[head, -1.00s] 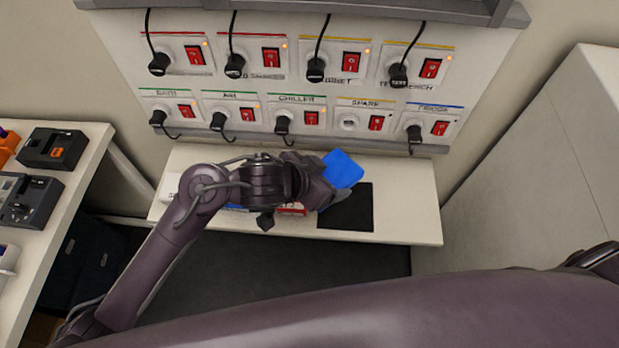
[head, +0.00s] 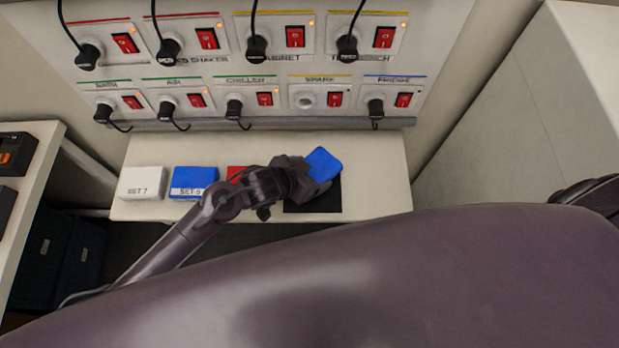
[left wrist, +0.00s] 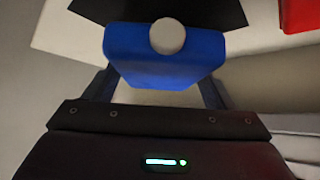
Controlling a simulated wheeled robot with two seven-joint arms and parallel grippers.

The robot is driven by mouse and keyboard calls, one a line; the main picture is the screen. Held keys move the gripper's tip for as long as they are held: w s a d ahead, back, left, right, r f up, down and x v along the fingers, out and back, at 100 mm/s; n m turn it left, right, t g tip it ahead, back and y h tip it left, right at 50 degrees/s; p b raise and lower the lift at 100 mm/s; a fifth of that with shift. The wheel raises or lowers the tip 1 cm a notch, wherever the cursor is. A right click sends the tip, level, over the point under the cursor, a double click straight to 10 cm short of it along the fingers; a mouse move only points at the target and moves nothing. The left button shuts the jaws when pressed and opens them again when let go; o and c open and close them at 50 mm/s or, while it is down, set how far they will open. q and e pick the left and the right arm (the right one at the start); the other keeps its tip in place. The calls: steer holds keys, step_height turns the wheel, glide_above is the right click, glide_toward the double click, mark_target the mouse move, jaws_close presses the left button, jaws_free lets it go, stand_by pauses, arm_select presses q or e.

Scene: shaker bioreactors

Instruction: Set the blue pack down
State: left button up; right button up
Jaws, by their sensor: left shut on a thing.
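The blue pack (head: 323,163) is held tilted in my left gripper (head: 310,178), above or at the black mat (head: 328,201) on the white shelf. The gripper is shut on it. In the left wrist view the blue pack (left wrist: 165,62) sits between the two fingers (left wrist: 158,92), with a round grey knob (left wrist: 168,36) on it. The black mat (left wrist: 200,10) shows beyond the pack there. Whether the pack touches the mat cannot be told. My right gripper is not in view.
On the shelf (head: 375,180), left of the mat, stand a white box (head: 142,182), a blue box (head: 193,181) and a red box (head: 237,173), partly behind my arm. The shelf right of the mat is clear. A panel of sockets, red switches and cables (head: 240,70) rises behind.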

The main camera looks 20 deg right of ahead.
arm_select(q)
steer(key=shift+f, duration=0.65)
step_height(320, 180, down, 2)
steer(key=shift+f, duration=0.7)
steer(key=o, duration=0.8)
steer(key=shift+a, duration=0.1)
steer(key=o, duration=0.4)
steer(key=shift+c, duration=0.2)
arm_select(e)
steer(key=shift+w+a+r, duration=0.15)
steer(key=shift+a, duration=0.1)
